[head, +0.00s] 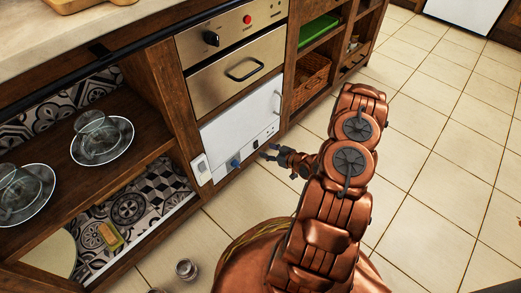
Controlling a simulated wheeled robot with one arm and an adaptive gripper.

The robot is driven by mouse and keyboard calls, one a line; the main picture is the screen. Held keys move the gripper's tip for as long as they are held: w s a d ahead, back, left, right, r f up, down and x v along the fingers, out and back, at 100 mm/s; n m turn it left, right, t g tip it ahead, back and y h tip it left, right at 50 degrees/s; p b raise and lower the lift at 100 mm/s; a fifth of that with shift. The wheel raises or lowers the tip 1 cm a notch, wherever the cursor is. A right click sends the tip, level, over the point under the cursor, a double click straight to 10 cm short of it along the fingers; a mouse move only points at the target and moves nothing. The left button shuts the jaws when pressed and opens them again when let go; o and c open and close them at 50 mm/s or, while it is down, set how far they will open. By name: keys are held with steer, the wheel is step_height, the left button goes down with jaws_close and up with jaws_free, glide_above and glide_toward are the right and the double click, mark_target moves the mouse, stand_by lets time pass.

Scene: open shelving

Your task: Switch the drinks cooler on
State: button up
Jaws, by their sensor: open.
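A white-fronted unit (240,122), which looks like the drinks cooler, is built into the wooden counter below a metal drawer front. A blue knob (235,162) and small dark controls (255,145) sit along its lower edge. A small white box (202,168) is at its lower left corner. Which of these is its switch, and its setting, I cannot tell. My gripper (270,152) is open and empty, in front of the lower right part of the unit, right of the blue knob and seemingly apart from it.
Above is a metal panel with a black knob (211,38) and red button (247,19), over a drawer handle (244,68). Left are open shelves with glass dishes (102,139). Right is a wicker basket (309,78). A jar (186,268) stands on the floor. Tiled floor right is clear.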

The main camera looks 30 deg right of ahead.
mark_target(257, 146)
steer(key=shift+b+x, duration=0.8)
steer(key=shift+x, duration=1.75)
jaws_close()
